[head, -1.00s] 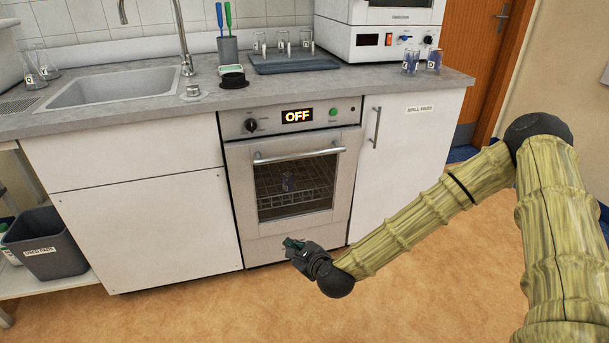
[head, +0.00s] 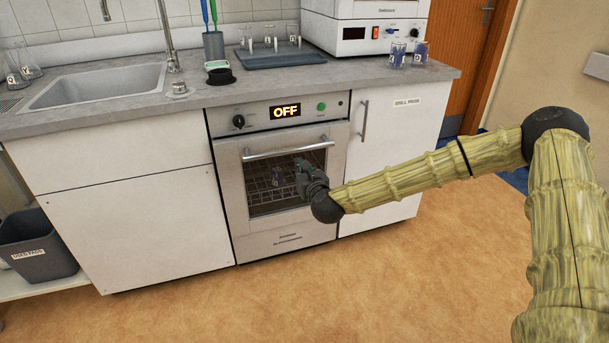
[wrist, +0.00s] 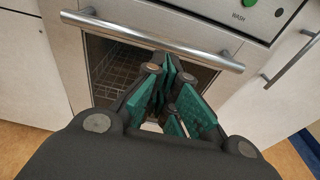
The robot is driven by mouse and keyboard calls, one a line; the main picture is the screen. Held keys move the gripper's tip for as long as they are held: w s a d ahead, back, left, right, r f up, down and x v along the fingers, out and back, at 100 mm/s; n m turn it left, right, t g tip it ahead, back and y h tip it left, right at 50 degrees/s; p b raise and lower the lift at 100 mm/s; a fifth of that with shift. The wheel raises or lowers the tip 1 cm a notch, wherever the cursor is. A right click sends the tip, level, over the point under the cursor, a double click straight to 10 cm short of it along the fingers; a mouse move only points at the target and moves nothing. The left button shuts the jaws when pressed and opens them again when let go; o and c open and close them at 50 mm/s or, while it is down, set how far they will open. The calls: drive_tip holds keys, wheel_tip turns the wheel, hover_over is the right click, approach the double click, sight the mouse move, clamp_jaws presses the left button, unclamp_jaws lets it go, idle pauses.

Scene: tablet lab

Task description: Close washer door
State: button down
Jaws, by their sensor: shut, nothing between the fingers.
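The washer (head: 222,126) is built in under the counter, with a lit "OFF" display. Its door (head: 232,190) has a dark window and a silver bar handle (head: 288,148), also across the top of the wrist view (wrist: 110,27). The door stands upright and looks about flush with the front; I cannot tell if a small gap is left. Racks and a small item show through the window. My gripper (head: 302,165) is shut and empty in front of the window's right side, below the handle. Its green fingers (wrist: 168,66) meet near the glass; contact is unclear.
White cabinets flank the washer; the right one (head: 385,165) has a vertical handle (head: 364,121). The counter (head: 130,112) above holds a sink, a tray (head: 270,58) and glassware. A grey bin (head: 40,250) stands at left. The floor in front is clear.

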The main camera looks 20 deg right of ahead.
drive_tip(key=w+f, duration=0.1)
drive_tip(key=w, duration=0.6)
drive_tip(key=shift+a+b, duration=0.15)
drive_tip(key=shift+b, duration=0.15)
drive_tip(key=shift+w, duration=0.1)
